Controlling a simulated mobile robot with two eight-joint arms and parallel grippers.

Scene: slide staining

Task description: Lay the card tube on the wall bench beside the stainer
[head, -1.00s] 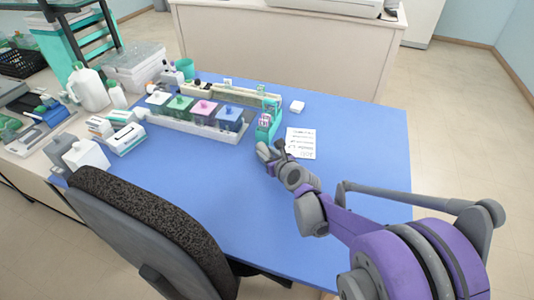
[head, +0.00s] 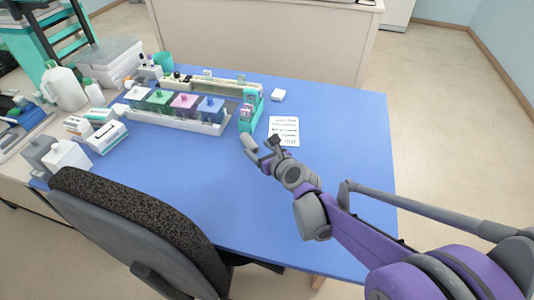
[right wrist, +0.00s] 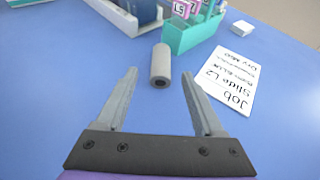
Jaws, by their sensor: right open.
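The card tube (right wrist: 160,66) is a short grey cylinder lying on the blue table top, its dark open end facing my right gripper in the right wrist view. My right gripper (right wrist: 160,78) is open, with the tube ahead, roughly between the line of its two fingers, and nothing gripped. In the head view the right gripper (head: 262,141) is low over the table, just in front of the teal slide rack (head: 250,112); the tube is hard to tell apart from the grey fingers there. A cream bench (head: 265,40) stands beyond the table. My left gripper is out of view.
A tray of staining jars (head: 178,122) stands left of the rack. A written job card (head: 284,131) and a small white block (head: 278,95) lie right of it. A chair (head: 135,220) stands at the front edge. The table's right side is clear.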

